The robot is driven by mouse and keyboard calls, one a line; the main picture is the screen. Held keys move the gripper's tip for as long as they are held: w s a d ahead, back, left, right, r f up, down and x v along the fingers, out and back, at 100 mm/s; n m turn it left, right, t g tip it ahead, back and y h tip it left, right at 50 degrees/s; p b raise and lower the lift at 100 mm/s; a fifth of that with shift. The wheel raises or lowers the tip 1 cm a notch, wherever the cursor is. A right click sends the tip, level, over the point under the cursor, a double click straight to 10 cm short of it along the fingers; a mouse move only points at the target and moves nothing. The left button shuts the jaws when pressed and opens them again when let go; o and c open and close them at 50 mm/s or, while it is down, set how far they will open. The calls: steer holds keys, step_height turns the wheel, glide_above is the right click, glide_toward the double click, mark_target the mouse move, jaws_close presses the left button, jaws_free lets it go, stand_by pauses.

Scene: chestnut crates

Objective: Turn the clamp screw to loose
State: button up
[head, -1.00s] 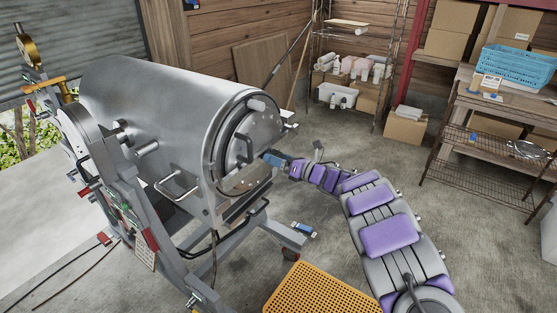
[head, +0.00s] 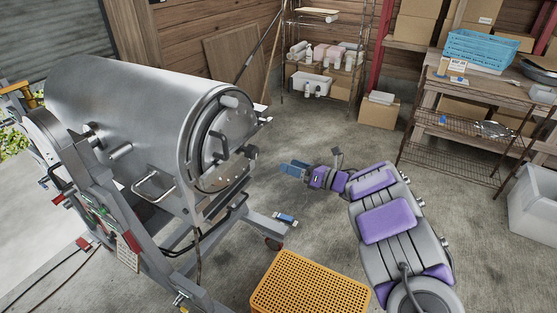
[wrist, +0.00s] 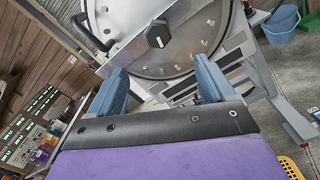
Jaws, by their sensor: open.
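A large steel drum (head: 120,110) lies on a grey frame with its round door (head: 222,140) facing right. A dark knob, which looks like the clamp screw (head: 250,152), sticks out at the door's right side. In the wrist view the black clamp screw knob (wrist: 158,34) stands on a flat metal bar (wrist: 135,53) across the door. My gripper (head: 293,168) is to the right of the door, apart from it. In the wrist view my gripper (wrist: 162,78) has its two blue fingers spread, empty, with the knob beyond and roughly between them.
A yellow perforated crate (head: 310,285) stands on the floor in front. A blue-and-white object (head: 285,218) lies below the drum. Shelves (head: 322,60) stand at the back, and a workbench with a blue basket (head: 480,50) at the right. The floor between is mostly clear.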

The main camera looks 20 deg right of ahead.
steer(key=shift+v, duration=1.25)
